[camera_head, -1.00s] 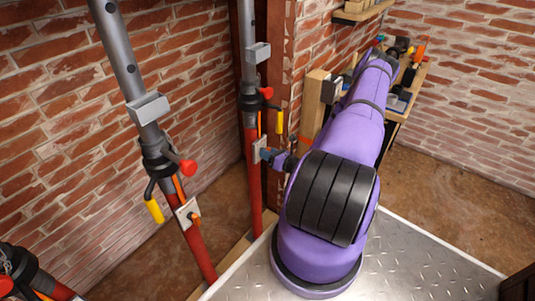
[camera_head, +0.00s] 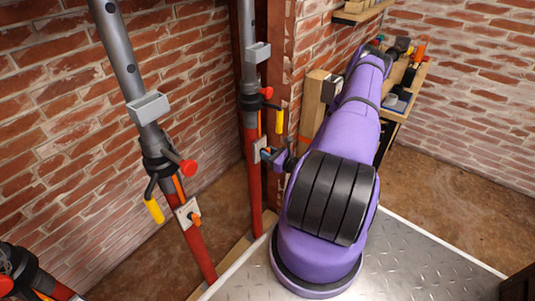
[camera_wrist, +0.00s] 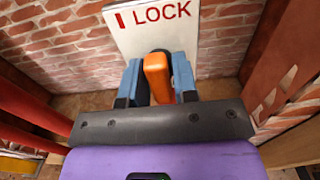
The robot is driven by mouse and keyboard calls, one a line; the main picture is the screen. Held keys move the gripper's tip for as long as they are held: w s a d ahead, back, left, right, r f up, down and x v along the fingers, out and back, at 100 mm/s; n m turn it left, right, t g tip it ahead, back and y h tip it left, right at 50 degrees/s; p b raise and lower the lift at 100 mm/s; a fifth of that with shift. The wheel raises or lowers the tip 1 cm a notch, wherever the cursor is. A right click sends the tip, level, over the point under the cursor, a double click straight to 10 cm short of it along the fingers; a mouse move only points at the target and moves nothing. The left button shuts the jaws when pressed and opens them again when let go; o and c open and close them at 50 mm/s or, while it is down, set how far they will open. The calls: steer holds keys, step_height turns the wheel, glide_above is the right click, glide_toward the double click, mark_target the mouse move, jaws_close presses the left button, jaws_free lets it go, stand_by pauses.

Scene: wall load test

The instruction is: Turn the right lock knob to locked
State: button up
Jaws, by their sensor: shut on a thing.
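The right lock knob is an orange handle (camera_wrist: 157,78) on a white plate (camera_wrist: 135,42) marked "LOCK" with a red bar at its left. My gripper's blue fingers (camera_wrist: 157,82) stand on both sides of the handle and are shut on it. The handle points roughly up and down in the wrist view; the lettering looks slightly tilted. In the head view, my gripper (camera_head: 268,154) is at the right post's plate (camera_head: 259,148), and the fingers mostly hide the knob there.
The right red-and-grey post (camera_head: 253,185) carries a red knob and yellow grip (camera_head: 279,121) just above my gripper. A second post (camera_head: 200,250) with its own orange knob (camera_head: 195,217) stands left. A wooden shelf with tools (camera_head: 400,85) is behind my arm.

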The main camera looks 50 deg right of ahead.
steer(key=o, duration=0.8)
steer(key=shift+c, duration=0.2)
steer(key=shift+s, duration=0.1)
steer(key=s, duration=1)
steer(key=shift+s+d, duration=0.3)
steer(key=shift+d, duration=0.15)
